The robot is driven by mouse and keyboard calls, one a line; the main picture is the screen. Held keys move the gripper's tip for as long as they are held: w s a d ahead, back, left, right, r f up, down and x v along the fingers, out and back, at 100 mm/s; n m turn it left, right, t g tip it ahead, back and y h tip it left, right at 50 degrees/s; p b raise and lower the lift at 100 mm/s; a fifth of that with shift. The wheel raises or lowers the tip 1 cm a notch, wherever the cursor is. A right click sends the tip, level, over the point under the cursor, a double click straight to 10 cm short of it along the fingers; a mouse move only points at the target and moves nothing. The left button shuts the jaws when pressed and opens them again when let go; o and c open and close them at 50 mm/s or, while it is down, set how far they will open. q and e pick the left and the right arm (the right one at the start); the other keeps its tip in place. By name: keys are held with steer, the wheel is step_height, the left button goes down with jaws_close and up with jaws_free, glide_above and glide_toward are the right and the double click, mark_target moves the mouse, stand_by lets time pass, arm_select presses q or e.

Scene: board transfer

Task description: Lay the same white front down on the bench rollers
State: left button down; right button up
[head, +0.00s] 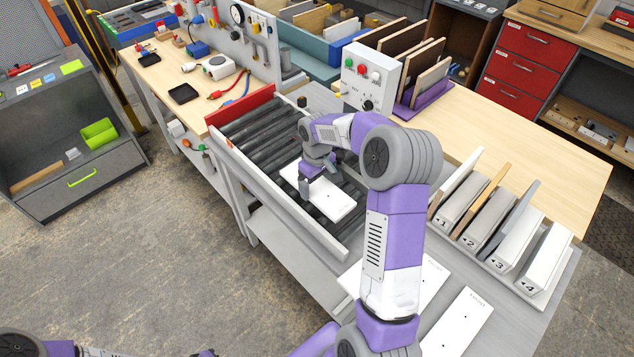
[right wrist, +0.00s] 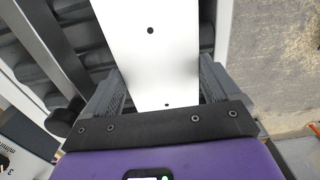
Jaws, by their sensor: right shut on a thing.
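The white front (head: 332,202) is a flat white board with small dark holes. In the head view it is level over the dark bench rollers (head: 262,137), at their near end; I cannot tell whether it touches them all along. My right gripper (head: 305,187) is shut on its left edge region, partly hidden by my wrist. In the right wrist view the white front (right wrist: 150,50) runs between the two fingers (right wrist: 160,90), with rollers behind it. My left gripper does not show; only parts of my left arm are at the bottom left.
A red stop (head: 240,109) closes the far end of the rollers. A control box (head: 369,78) stands beside them. Two more white boards (head: 458,322) lie at the near bench end. A numbered rack (head: 500,225) holds upright panels at the right.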

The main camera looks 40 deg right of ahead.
steer(key=shift+f, duration=0.4)
steer(key=o, duration=0.9)
steer(key=shift+r, duration=0.15)
step_height(320, 180, up, 7)
steer(key=shift+r+p, duration=0.2)
steer(key=shift+p, duration=0.25)
